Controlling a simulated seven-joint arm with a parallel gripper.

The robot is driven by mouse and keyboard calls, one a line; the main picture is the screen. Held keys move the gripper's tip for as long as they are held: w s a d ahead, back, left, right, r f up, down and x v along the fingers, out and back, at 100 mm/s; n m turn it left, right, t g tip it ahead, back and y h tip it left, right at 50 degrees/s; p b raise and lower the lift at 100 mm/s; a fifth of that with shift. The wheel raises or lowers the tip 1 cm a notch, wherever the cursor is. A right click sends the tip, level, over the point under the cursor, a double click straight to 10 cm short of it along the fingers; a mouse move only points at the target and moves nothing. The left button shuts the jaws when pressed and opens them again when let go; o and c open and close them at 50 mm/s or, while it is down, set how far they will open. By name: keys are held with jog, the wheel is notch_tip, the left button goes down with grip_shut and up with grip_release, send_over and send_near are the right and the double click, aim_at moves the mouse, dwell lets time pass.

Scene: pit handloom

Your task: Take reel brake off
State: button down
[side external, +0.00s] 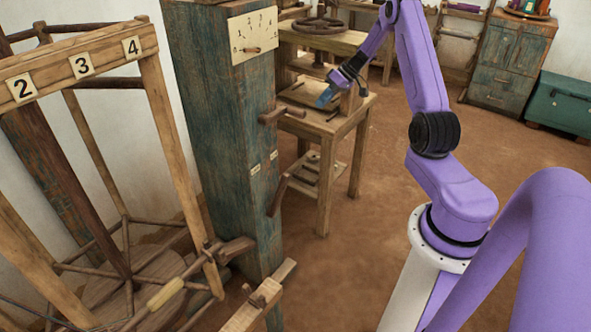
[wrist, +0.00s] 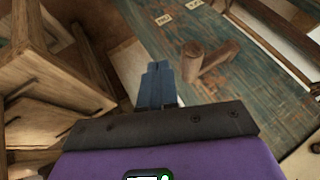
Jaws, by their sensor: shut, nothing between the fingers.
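My gripper (side external: 326,97) is shut and empty, with its blue fingertips held in the air to the right of the blue-green wooden post (side external: 215,130). A wooden peg handle (side external: 281,115) sticks out of the post's side, and a second lever (side external: 278,192) hangs lower, below two small plates (side external: 256,169). I cannot tell for certain which of them is the reel brake. In the wrist view, the shut blue fingers (wrist: 158,86) appear beside a wooden handle (wrist: 207,60) on the post, apart from it in depth as far as I can tell. Two small lettered plates (wrist: 164,19) show near that handle.
A wooden reel frame (side external: 75,65) with numbered plates stands left of the post. A dial plate (side external: 253,36) is on the post's upper part. A wooden side table (side external: 335,125) stands behind my gripper. The earthen floor (side external: 400,190) in the middle is clear.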

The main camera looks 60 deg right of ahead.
notch_tip(320, 180, down, 19)
dwell(0.4)
jog(key=w+a+f, duration=0.5)
jog(key=a+f, duration=0.2)
jog(key=a, duration=0.1)
jog(key=shift+w+f, duration=0.2)
jog(key=shift+w, duration=0.15)
dwell(0.3)
